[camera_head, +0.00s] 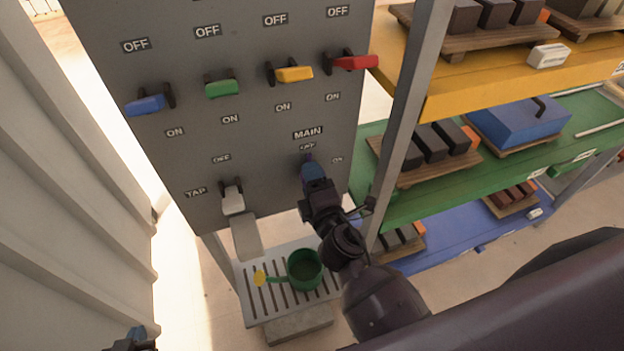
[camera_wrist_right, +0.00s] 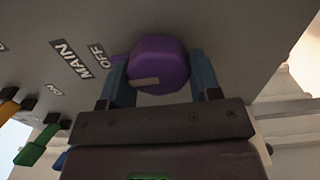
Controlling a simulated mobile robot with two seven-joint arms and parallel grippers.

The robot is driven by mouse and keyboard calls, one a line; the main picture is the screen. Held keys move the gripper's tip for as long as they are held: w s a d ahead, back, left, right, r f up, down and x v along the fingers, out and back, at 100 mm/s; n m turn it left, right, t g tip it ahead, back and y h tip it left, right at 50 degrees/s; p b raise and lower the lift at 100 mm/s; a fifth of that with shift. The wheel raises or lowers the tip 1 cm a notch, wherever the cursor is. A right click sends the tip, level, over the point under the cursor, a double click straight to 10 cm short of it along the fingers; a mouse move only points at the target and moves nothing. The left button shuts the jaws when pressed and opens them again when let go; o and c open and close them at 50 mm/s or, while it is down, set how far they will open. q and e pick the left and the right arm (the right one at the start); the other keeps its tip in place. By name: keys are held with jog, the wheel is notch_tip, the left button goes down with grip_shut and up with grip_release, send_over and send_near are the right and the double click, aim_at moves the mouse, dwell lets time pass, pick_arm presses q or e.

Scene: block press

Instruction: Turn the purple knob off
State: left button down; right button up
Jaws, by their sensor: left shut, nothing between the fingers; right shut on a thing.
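The purple knob (camera_wrist_right: 162,58) sits on the grey panel (camera_head: 240,60) beside the MAIN label. My right gripper (camera_wrist_right: 160,82) is shut on it, with one blue finger on each side. A pale strip marks the knob's front, and a purple part sticks out on its left towards the OFF label. In the head view my right gripper (camera_head: 312,172) hides nearly all of the knob; how far it is turned is hard to tell. My left gripper (camera_head: 135,338) is shut and empty at the bottom left edge, far from the panel.
Blue (camera_head: 147,105), green (camera_head: 222,88), yellow (camera_head: 293,74) and red (camera_head: 355,62) handles line the panel above. A white tap handle (camera_head: 232,200) is left of my right gripper. Loaded shelves (camera_head: 510,85) stand to the right.

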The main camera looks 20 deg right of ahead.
jog(key=o, duration=0.9)
jog(key=s+b, duration=0.2)
jog(key=s, duration=0.8)
jog(key=shift+s+d, duration=0.15)
jog(key=shift+s, duration=0.25)
